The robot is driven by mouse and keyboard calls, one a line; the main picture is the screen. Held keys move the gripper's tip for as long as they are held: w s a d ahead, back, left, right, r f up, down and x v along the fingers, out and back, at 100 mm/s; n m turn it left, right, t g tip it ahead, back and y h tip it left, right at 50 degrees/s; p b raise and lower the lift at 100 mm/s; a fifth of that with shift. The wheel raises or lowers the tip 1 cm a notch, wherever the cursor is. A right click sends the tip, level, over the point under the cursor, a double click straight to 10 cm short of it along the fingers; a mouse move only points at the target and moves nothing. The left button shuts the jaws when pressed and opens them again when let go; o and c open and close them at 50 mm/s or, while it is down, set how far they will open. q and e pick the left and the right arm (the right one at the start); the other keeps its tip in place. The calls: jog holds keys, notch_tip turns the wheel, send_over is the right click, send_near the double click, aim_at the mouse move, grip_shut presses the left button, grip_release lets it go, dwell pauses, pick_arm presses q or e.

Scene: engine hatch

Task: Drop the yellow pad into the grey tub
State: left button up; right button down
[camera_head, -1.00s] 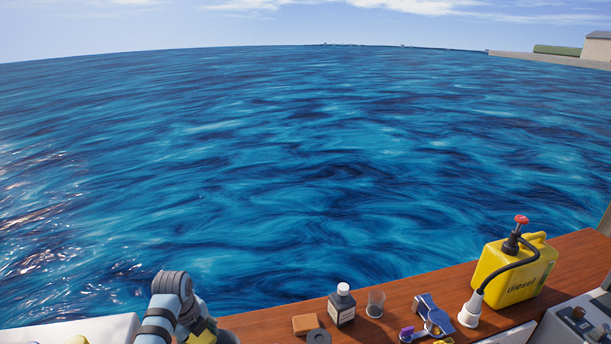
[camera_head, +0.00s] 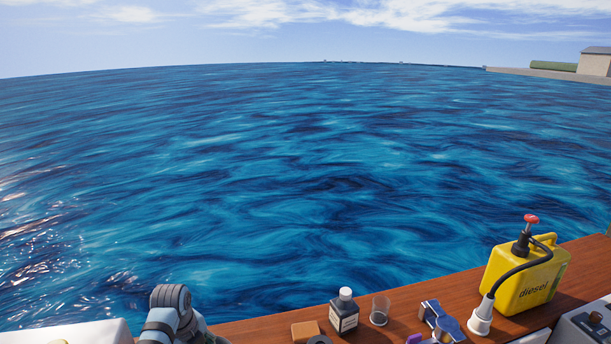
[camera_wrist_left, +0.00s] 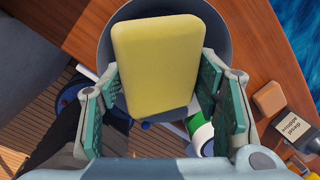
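The yellow pad (camera_wrist_left: 155,65) is upright between the two green-lined fingers of my left gripper (camera_wrist_left: 160,95) in the left wrist view, and both fingers appear to touch its sides. The grey tub (camera_wrist_left: 220,38) is behind the pad in that view. Its rim shows around the pad's top and sides, while the pad hides most of its inside. The gap between pad and tub cannot be judged. In the head view only part of my left arm shows at the bottom left; pad and tub are out of sight. My right gripper is not in view.
On the wooden ledge stand a sponge-like tan block (camera_head: 305,330), a dark bottle (camera_head: 344,312), a clear cup (camera_head: 380,310), a blue tool (camera_head: 440,320) and a yellow diesel can (camera_head: 520,278). A green-and-white roll (camera_wrist_left: 200,133) is near the tub. Open water lies beyond.

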pick_arm(q)
jog(key=o, duration=0.4)
jog(key=shift+s+r, duration=0.1)
jog(key=r, duration=0.4)
jog(key=s+r, duration=0.1)
jog(key=r, duration=0.3)
jog(key=s+r, duration=0.1)
jog(key=r, duration=0.2)
jog(key=shift+d+r, duration=0.1)
jog(key=shift+r, duration=0.3)
